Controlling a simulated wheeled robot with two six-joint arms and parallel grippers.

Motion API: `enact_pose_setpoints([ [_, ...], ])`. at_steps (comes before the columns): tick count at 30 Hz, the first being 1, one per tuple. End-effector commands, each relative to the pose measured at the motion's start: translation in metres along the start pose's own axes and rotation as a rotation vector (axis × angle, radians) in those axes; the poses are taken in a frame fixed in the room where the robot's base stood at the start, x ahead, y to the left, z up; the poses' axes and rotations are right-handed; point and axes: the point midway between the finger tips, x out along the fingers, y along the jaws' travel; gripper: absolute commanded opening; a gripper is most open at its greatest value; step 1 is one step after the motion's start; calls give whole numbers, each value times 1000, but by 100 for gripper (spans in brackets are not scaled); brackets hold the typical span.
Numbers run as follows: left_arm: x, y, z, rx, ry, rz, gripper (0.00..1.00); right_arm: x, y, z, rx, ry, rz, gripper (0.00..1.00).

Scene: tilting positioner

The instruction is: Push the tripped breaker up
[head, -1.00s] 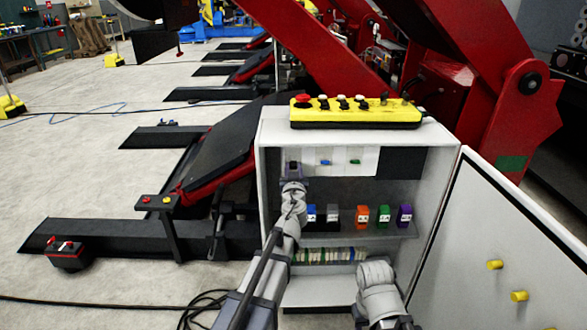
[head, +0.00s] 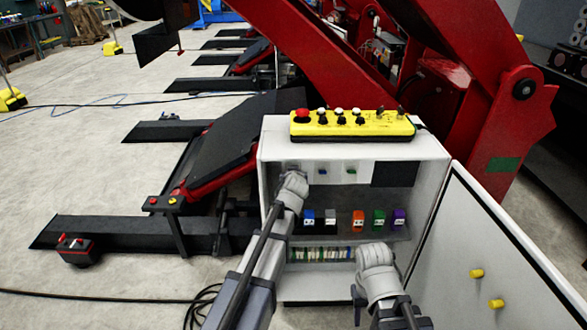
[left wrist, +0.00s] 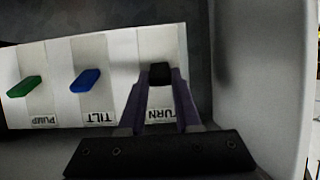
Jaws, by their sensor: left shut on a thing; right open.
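In the left wrist view, three breakers sit in a white panel, seen upside down: TURN with a black toggle (left wrist: 160,74), TILT with a blue toggle (left wrist: 86,80) and PUMP with a green toggle (left wrist: 24,87). My left gripper (left wrist: 160,86) has its fingers closed on the black TURN toggle. In the head view, the blue toggle (head: 322,171) and green toggle (head: 351,170) show at the cabinet's top, while my left wrist mostly covers the TURN breaker. My right gripper (head: 358,304) is open, low in front of the cabinet, partly hidden by its wrist.
The grey cabinet (head: 440,172) has its door (head: 500,255) open to the right, with yellow knobs on it. A yellow control box (head: 352,125) lies on top. Coloured relays (head: 358,221) and a terminal row (head: 320,254) sit below the breakers. Red machine arms stand behind.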

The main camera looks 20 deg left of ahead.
Motion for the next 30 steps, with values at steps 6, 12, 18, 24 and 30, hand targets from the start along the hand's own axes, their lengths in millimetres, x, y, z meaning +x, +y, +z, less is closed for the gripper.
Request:
enact_pose_setpoints([
  [6, 1, -1, 0, 1, -9, 0, 0, -2, 0, 0, 0, 0, 0, 50],
  [12, 1, -1, 0, 1, -8, 0, 38, -2, 0, 0, 0, 0, 0, 50],
  [18, 0, 0, 0, 1, -8, 1, 61, -2, 0, 0, 0, 0, 0, 50],
  [24, 0, 0, 0, 1, -8, 1, 62, -2, 0, 0, 0, 0, 0, 50],
  [30, -6, 0, -1, 1, -8, 2, 62, -5, 0, 0, 0, 0, 0, 50],
])
